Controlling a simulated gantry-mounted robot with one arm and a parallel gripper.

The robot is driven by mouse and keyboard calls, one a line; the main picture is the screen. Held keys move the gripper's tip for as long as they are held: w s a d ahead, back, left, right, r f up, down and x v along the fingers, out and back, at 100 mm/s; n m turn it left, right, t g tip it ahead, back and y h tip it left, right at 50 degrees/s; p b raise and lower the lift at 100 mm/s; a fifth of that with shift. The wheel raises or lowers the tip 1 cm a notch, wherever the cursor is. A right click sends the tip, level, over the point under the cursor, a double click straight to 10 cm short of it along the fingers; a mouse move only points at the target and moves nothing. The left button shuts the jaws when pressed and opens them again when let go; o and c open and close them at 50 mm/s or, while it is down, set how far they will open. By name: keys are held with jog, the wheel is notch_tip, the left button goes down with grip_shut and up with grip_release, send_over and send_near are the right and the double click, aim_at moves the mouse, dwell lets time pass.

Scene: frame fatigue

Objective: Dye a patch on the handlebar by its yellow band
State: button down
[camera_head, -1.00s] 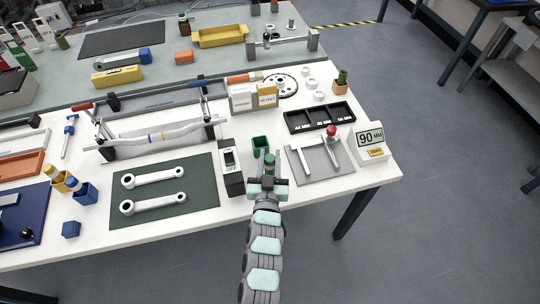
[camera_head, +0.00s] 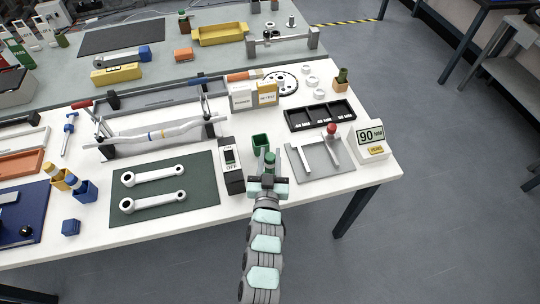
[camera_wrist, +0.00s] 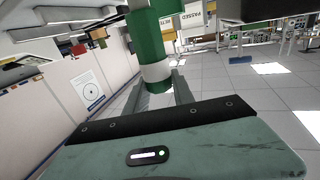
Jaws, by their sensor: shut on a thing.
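The handlebar (camera_head: 180,130) is a bent silver bar. It lies across a clamp fixture at the left middle of the white bench, with a small blue band and a small yellow band near its middle. My gripper (camera_head: 269,181) is over the bench's front part, well to the right of the handlebar. It is shut on a green and white cylinder (camera_head: 270,160), which stands upright in the jaws. The cylinder also shows between the fingers in the wrist view (camera_wrist: 153,55); its top is cut off there. A green open cup (camera_head: 260,141) stands just behind it.
A grey plate (camera_head: 320,165) with a red-knobbed tool and a "90 MM" display (camera_head: 371,140) stand right.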

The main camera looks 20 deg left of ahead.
jog(key=shift+f+b, duration=0.35)
jog(key=shift+f, duration=0.2)
dwell(1.2)
jog(key=shift+r+p, duration=1.6)
jog(key=shift+r, duration=2.1)
jog(key=s+d+r+m+t+h+p, duration=0.1)
jog(key=s+d+m+h, duration=0.2)
jog(key=d, duration=0.7)
jog(key=s+d+r+m+h+p, duration=0.1)
jog(key=s+d+r+h, duration=0.2)
jog(key=d, duration=0.7)
jog(key=s+r+p, duration=0.3)
jog(key=r+p, duration=0.2)
jog(key=p, duration=1.2)
jog(key=shift+s+a+r, duration=0.15)
jog(key=shift+s+r, duration=0.15)
